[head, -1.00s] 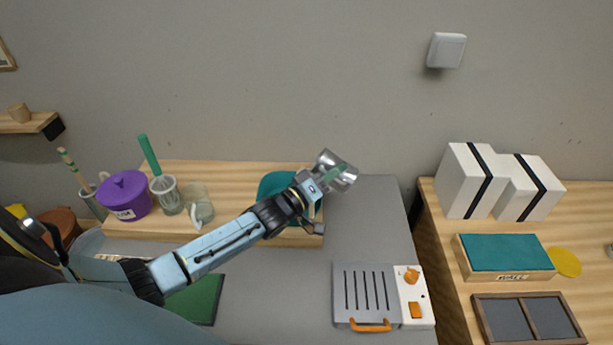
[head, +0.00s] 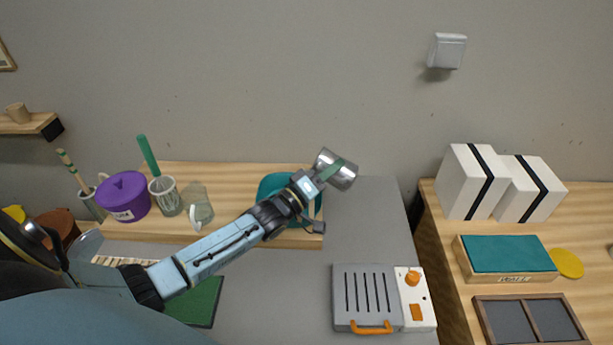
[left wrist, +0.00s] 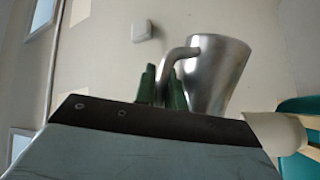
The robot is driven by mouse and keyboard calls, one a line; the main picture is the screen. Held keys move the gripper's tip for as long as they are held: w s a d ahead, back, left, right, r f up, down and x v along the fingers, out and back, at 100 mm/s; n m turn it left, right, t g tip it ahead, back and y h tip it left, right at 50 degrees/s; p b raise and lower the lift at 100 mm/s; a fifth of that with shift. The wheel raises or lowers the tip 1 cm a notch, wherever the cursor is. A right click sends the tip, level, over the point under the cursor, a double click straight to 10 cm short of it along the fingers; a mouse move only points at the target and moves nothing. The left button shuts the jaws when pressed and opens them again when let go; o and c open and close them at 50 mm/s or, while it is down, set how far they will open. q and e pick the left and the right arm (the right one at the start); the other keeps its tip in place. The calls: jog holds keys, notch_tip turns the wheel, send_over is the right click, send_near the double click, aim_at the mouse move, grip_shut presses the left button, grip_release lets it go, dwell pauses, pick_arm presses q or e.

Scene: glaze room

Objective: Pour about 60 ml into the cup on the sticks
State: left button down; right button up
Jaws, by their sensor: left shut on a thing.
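My left gripper (head: 318,180) is shut on the handle of a shiny metal jug (head: 340,172), held up over the back of the grey surface. In the left wrist view the green fingertips (left wrist: 162,92) close on the handle of the jug (left wrist: 218,75). The jug looks tilted in the head view; no stream of liquid shows. A teal basin (head: 272,184) stands behind my left wrist, which hides part of it. In the left wrist view a pale rounded thing (left wrist: 280,132) shows beside teal; I cannot tell if it is the cup. The sticks are not clear. My right gripper is out of view.
A purple lidded pot (head: 124,196), a patterned holder (head: 166,195) and a glass jug (head: 199,208) stand on the wooden board at left. A grey slotted appliance (head: 370,295) with an orange handle stands front right. White boxes (head: 470,182) stand further right.

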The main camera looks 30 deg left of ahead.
aim_at(341, 179)
pick_arm(q)
jog(key=shift+s+a+r+n+t+y+b, duration=0.15)
jog(key=shift+a+r+n+t+b, duration=0.25)
jog(key=shift+n, duration=0.4)
jog(key=shift+s+a+r+n+t+y+b, duration=0.15)
jog(key=shift+a+r+n+t, duration=0.3)
jog(key=shift+n, duration=0.35)
dwell(2.0)
jog(key=shift+w+d+f+m+g+h+p, duration=0.2)
jog(key=shift+d+f+m+g+p, duration=0.45)
jog(key=shift+m, duration=0.5)
jog(key=shift+w+d+f+m+g+h+p, duration=0.15)
jog(key=shift+d+f+m+g+p, duration=0.45)
jog(key=shift+m, duration=0.5)
jog(key=shift+w+d+f+m+g+h+p, duration=0.2)
jog(key=shift+d+f+m+g+p, duration=0.4)
jog(key=shift+m, duration=0.55)
jog(key=shift+d+f, duration=0.1)
